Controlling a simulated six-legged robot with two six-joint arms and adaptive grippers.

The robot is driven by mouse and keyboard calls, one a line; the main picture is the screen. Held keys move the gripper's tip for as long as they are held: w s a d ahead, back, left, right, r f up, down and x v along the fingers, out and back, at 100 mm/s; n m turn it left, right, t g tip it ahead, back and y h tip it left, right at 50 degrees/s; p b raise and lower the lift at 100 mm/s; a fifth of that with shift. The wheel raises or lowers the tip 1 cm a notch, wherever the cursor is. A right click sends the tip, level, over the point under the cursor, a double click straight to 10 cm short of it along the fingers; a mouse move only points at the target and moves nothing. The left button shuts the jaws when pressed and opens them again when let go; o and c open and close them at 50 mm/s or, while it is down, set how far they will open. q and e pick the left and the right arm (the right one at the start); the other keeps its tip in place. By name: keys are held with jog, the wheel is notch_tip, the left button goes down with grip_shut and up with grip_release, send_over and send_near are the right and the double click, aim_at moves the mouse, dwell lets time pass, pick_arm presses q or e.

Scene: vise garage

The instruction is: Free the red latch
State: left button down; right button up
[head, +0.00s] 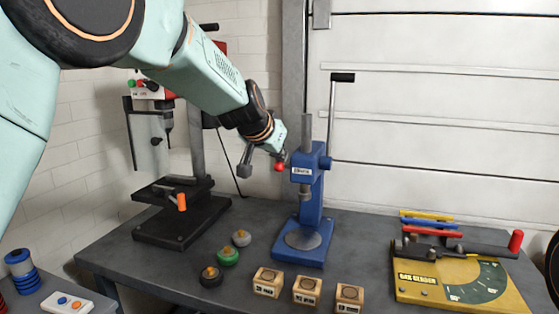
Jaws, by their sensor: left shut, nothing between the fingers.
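My left gripper (279,150) is shut and empty, held in the air above the back of the bench, just left of the blue arbor press (308,205). A small red ball-shaped knob (280,167) shows right at its fingertips; I cannot tell whether they touch, or whether this knob is the red latch. My left arm covers part of the drill press (150,120) at the left. No other part is clearly a red latch. My right gripper is not in view.
The grey bench (215,280) holds small round pieces, including a green one (228,256), and wooden blocks (307,291) along the front. A yellow bar bender (440,285) with a red grip (516,240) sits at the right. The press's tall lever (333,120) stands upright.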

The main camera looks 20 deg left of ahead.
pick_arm(q)
jog(key=shift+s+f, duration=0.25)
jog(key=shift+s, duration=0.05)
jog(key=shift+w+d+r, duration=0.1)
jog(key=shift+w+d, duration=0.05)
jog(key=shift+w, duration=0.05)
jog(key=shift+w+p, duration=0.3)
jog(key=shift+p, duration=0.05)
jog(key=shift+w, duration=0.15)
jog(key=shift+r+p, duration=0.25)
jog(key=shift+p, duration=0.2)
jog(key=shift+w+f, duration=0.1)
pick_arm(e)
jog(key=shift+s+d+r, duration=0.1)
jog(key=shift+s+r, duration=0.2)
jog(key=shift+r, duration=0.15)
pick_arm(q)
jog(key=shift+w+f, duration=0.1)
jog(key=shift+w, duration=0.1)
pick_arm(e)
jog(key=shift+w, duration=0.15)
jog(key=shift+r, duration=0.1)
